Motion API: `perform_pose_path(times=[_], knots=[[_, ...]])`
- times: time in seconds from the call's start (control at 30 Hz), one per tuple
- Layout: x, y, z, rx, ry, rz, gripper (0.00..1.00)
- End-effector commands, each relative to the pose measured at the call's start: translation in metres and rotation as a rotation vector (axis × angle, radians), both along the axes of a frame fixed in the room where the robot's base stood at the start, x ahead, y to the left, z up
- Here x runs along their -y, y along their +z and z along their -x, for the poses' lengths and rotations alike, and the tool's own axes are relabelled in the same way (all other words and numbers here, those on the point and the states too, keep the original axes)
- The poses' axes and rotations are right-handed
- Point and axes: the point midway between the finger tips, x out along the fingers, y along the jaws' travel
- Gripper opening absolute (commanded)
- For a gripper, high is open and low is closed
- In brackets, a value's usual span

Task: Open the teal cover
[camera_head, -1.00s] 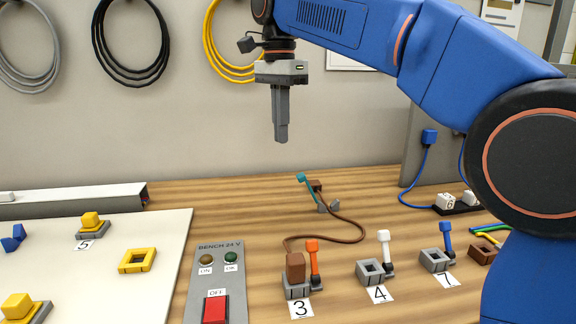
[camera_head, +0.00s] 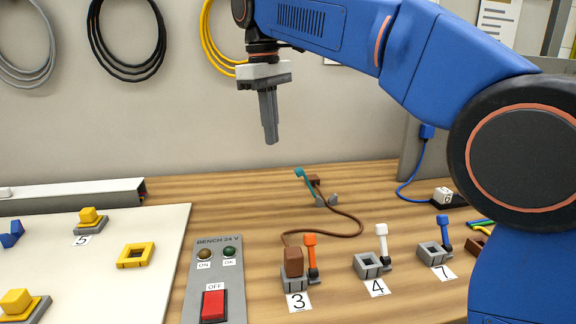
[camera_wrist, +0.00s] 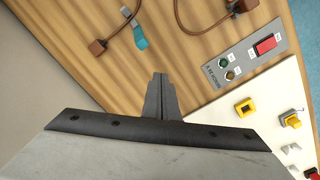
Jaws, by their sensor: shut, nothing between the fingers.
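The teal cover (camera_head: 301,174) is a small teal lever-like piece at the back middle of the wooden bench, leaning up and left from a small grey base (camera_head: 322,201). A brown plug (camera_head: 314,180) on a brown cable sits right beside it. In the wrist view the teal cover (camera_wrist: 140,39) shows near the top, beside a brown block (camera_wrist: 97,47). My gripper (camera_head: 271,141) is shut and empty, pointing down in the air above and left of the teal cover, clearly apart from it. Its closed fingers also show in the wrist view (camera_wrist: 160,78).
Grey sockets with orange (camera_head: 311,241), white (camera_head: 381,231) and blue (camera_head: 443,221) levers stand at front right. A control panel (camera_head: 215,262) with a red switch lies front middle. A white board (camera_head: 110,265) with yellow parts is at left. The wood left of the teal cover is clear.

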Motion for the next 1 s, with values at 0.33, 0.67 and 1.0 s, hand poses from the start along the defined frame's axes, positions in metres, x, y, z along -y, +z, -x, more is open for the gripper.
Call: perform_pose_path(times=[0.33,0.67,1.0], knots=[[-0.006,-0.005,0.001,-0.044,0.596,0.030,0.00],[-0.007,-0.010,0.001,-0.060,0.778,0.040,0.00],[-0.001,-0.059,0.001,-0.062,0.776,0.040,0.00]])
